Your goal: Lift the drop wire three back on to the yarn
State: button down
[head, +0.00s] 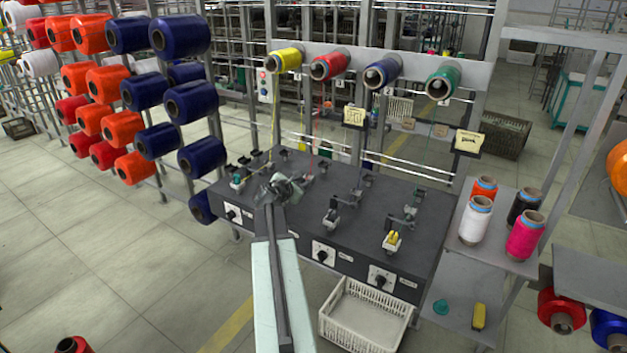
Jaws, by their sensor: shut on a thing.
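My gripper (287,187) is over the left part of the dark winder bench (370,205), at the second station from the left. It is shut on a small thin part there, which fits drop wire three; the jaws and arm hide most of it. The red bobbin (328,66) hangs above on the back rail, with a plate beside it that seems to read 3. Its red yarn (315,125) runs down behind my gripper. Whether the wire touches the yarn cannot be seen.
Yellow (285,60), blue (382,72) and green (442,82) bobbins share the rail. Other guide stations (332,215) stand right of my gripper. A white crate (366,318) is below the bench. A side shelf (495,240) holds several cones. A creel of orange and blue bobbins (180,35) stands left.

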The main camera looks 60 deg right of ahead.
jog(key=shift+w+d+r+n+g+p, duration=0.1)
jog(key=shift+w+r+n+g+p, duration=0.1)
jog(key=shift+r+n+g+p, duration=0.25)
jog(key=c, duration=1.2)
grip_release()
jog(key=shift+f, duration=0.1)
